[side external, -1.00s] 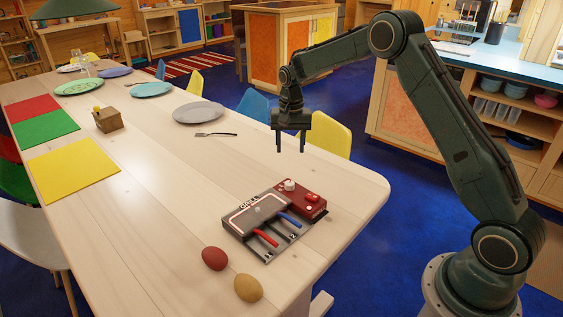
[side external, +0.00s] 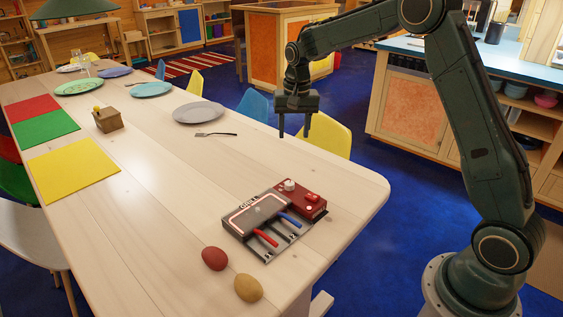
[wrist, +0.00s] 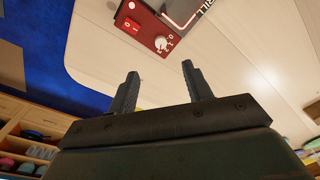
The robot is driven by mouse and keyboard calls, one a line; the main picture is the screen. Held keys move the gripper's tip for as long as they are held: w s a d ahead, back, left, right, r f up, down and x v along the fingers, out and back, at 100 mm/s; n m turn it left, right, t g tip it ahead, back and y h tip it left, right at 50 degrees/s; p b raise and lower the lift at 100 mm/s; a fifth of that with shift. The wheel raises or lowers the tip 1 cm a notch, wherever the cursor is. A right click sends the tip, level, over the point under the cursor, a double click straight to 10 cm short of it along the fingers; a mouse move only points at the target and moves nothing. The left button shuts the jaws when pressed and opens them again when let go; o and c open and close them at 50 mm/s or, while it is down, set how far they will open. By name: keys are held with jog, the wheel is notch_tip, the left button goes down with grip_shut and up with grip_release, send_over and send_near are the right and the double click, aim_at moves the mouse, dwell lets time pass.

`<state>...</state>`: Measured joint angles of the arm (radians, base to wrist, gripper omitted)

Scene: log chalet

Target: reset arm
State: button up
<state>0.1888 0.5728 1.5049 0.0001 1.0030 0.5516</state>
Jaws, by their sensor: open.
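My gripper (side external: 294,131) is open and empty, held in the air above the right edge of the table, fingers pointing down. In the wrist view my gripper (wrist: 160,85) shows its two fingers apart with nothing between them. The grill (side external: 258,213) sits on the table in front of and below my gripper, with a red control box (side external: 306,200), a white knob, and a red and a blue handle. Part of the red control box (wrist: 140,22) shows at the top of the wrist view.
A red egg-shaped thing (side external: 215,258) and a tan one (side external: 248,288) lie near the table's front edge. A grey plate (side external: 199,112), a fork (side external: 216,134) and a yellow chair (side external: 329,136) are near my gripper. The middle of the table (side external: 160,190) is clear.

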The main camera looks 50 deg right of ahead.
jog(key=s+a+r+n+t, duration=0.2)
jog(key=s+a+r+n, duration=0.3)
jog(key=s+r, duration=0.9)
jog(key=s+a+f+n+t, duration=0.1)
jog(key=s+a, duration=0.1)
jog(key=s, duration=0.7)
jog(key=s+a+f+n+t, duration=0.1)
jog(key=s+a+n+t, duration=0.1)
jog(key=s, duration=0.8)
jog(key=shift+s+a, duration=0.3)
jog(key=shift+a, duration=0.1)
